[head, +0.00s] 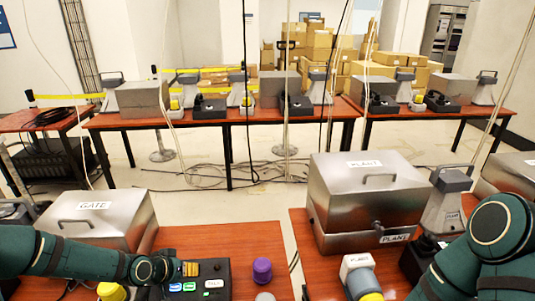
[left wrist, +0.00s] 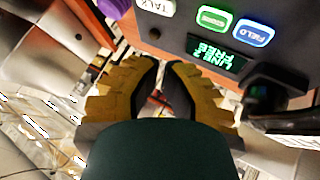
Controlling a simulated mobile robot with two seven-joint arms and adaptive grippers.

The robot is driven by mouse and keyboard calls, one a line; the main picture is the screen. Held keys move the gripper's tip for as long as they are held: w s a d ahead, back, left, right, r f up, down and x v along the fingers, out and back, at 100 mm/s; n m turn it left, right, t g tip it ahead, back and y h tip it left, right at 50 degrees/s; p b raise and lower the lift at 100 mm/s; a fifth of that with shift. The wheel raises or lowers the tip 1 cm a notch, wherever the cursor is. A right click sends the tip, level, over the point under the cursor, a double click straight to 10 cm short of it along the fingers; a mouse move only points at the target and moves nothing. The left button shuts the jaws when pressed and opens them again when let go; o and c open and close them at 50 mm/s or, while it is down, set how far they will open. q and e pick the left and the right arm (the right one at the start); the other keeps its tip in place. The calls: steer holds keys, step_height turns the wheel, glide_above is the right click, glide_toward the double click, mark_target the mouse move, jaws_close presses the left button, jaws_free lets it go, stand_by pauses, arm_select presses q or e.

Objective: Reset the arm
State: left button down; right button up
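My left gripper (head: 191,268) reaches in from the left over the near-left table, just above the black paging console (head: 215,292). In the left wrist view its yellow ridged fingers (left wrist: 163,66) come almost together at the tips, with nothing seen held between them. The console (left wrist: 160,30) there shows a lit display (left wrist: 217,58) reading "LINE 2 FREE", a green button (left wrist: 213,17), a blue button (left wrist: 254,33) and a white TALK button (left wrist: 154,7). My right arm (head: 485,250) fills the lower right of the head view; its gripper is outside the frame.
A purple knob-like object (head: 262,270) stands right of the console. A steel GATE box (head: 98,221) sits behind my left arm. A steel PLANT box (head: 365,195) and a white-and-grey bottle-like object (head: 359,277) are on the near-right table. Cables lie on the floor beyond.

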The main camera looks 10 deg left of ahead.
arm_select(q)
steer(key=s+d+f+g+h, duration=0.1)
steer(key=s+d+f, duration=0.1)
steer(key=d, duration=0.5)
steer(key=s+d+f+g, duration=0.1)
steer(key=s+d+f, duration=0.15)
steer(key=d, duration=0.35)
steer(key=s+d+f+g, duration=0.1)
steer(key=s+d+f, duration=0.1)
steer(key=s, duration=0.4)
steer(key=s+d+f+g+y, duration=0.1)
steer(key=s+d+f+g, duration=0.1)
steer(key=s+d, duration=0.3)
steer(key=shift+s+d+f+n+g, duration=0.2)
steer(key=shift+s+f+n+g, duration=0.15)
steer(key=shift+s, duration=0.25)
steer(key=shift+a, duration=0.15)
